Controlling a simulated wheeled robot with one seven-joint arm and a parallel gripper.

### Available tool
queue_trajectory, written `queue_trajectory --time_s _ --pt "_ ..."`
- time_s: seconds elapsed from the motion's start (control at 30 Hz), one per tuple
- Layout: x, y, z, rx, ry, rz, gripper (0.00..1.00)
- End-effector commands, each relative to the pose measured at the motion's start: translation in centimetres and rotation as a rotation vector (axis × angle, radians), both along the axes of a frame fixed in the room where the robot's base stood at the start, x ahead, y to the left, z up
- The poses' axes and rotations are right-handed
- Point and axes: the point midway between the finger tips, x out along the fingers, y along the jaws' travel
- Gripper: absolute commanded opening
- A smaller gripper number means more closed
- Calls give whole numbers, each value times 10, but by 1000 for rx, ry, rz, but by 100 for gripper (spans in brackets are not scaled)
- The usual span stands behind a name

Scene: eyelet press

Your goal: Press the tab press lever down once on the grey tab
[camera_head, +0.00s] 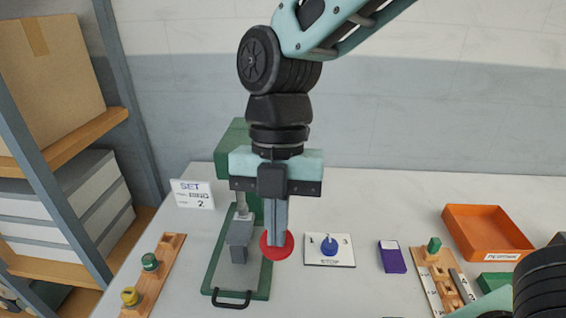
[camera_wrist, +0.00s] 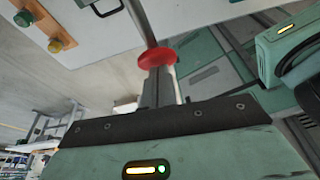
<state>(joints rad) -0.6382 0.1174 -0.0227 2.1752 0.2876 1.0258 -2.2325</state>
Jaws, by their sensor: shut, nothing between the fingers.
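The green press (camera_head: 232,140) stands on its base plate (camera_head: 256,290) left of centre, partly hidden behind my gripper (camera_head: 278,241). A grey block (camera_head: 240,234) sits below the press's metal rod; I cannot tell whether it is the grey tab or a press part. The lever's red round knob (camera_head: 284,250) is at my fingertips, and it also shows in the wrist view (camera_wrist: 157,58) with its metal shaft (camera_wrist: 140,20). My gripper points down, shut and empty, with its tips at the knob; exact contact is unclear.
A stop dial plate (camera_head: 343,261) with a blue knob is right of the press. Further right are a purple block (camera_head: 391,257), a wooden rack (camera_head: 424,270) and an orange tray (camera_head: 487,214). A SET card (camera_head: 192,194) and a wooden strip (camera_head: 168,265) with buttons are left.

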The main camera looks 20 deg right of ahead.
Motion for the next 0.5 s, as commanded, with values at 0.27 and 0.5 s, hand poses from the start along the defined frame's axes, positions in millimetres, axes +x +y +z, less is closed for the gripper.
queue_trajectory --time_s 0.27,0.5 --pt "0 0 5 0 -1 0 0" --pt "2 -1 21 0 -1 -1 0"
